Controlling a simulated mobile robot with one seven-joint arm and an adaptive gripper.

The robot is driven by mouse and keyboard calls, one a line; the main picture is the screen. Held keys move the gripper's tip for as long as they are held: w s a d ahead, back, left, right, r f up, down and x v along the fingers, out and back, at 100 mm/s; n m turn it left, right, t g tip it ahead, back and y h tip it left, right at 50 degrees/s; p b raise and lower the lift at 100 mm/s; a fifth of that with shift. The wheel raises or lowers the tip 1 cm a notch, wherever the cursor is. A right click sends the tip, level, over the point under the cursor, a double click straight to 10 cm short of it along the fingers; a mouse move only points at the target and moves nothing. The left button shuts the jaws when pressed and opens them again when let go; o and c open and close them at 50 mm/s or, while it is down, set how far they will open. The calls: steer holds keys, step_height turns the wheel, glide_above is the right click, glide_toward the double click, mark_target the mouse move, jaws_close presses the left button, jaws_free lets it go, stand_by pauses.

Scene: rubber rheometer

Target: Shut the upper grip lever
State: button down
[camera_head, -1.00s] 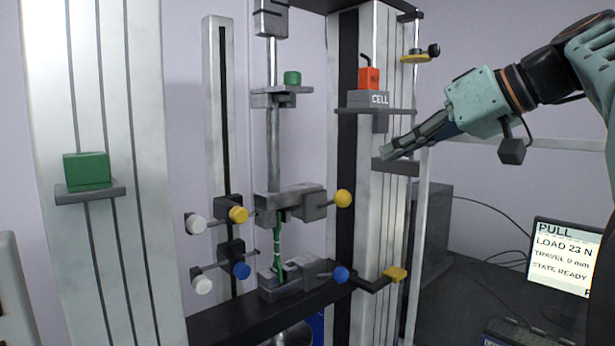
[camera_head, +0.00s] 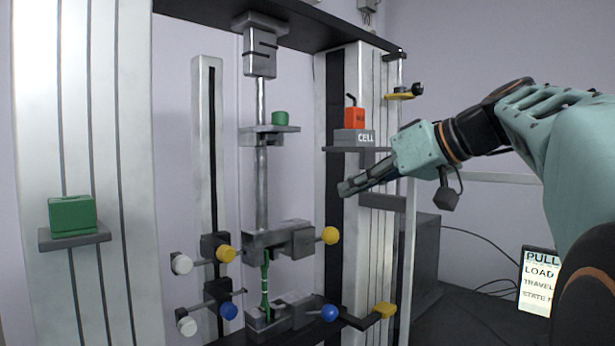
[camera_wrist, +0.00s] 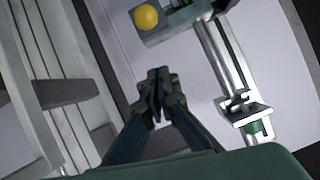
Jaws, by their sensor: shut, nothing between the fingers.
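The upper grip (camera_head: 280,242) is a dark grey clamp at the middle of the machine. Its lever ends in a yellow ball knob (camera_head: 330,235) and sticks out to the right side of the grip. The knob also shows at the top of the wrist view (camera_wrist: 145,17), beside the grip block. My gripper (camera_head: 346,188) is shut and empty. It is above and slightly right of the yellow knob in the head view, and apart from it. In the wrist view its fingertips (camera_wrist: 158,85) are together, with a gap to the knob. A green specimen (camera_head: 265,280) hangs below the upper grip.
A lower grip (camera_head: 275,320) has a blue knob (camera_head: 329,312). More yellow, blue and white knobs stand at left. A red block (camera_head: 355,118) sits on the CELL block (camera_head: 354,137) above my gripper. The right column (camera_head: 365,240) is close behind my fingers.

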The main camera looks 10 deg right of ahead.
steer(key=x, duration=0.3)
steer(key=shift+w+a+f, duration=0.1)
steer(key=shift+a+f, duration=0.05)
steer(key=shift+f, duration=0.15)
steer(key=shift+s+f, duration=0.2)
steer(key=shift+f, duration=0.3)
steer(key=shift+s+f, duration=0.2)
steer(key=shift+f, duration=0.3)
steer(key=shift+s+f, duration=0.2)
steer(key=shift+f, duration=0.5)
steer(key=shift+f, duration=0.2)
steer(key=shift+s+f+b, duration=0.1)
steer(key=shift+b, duration=0.75)
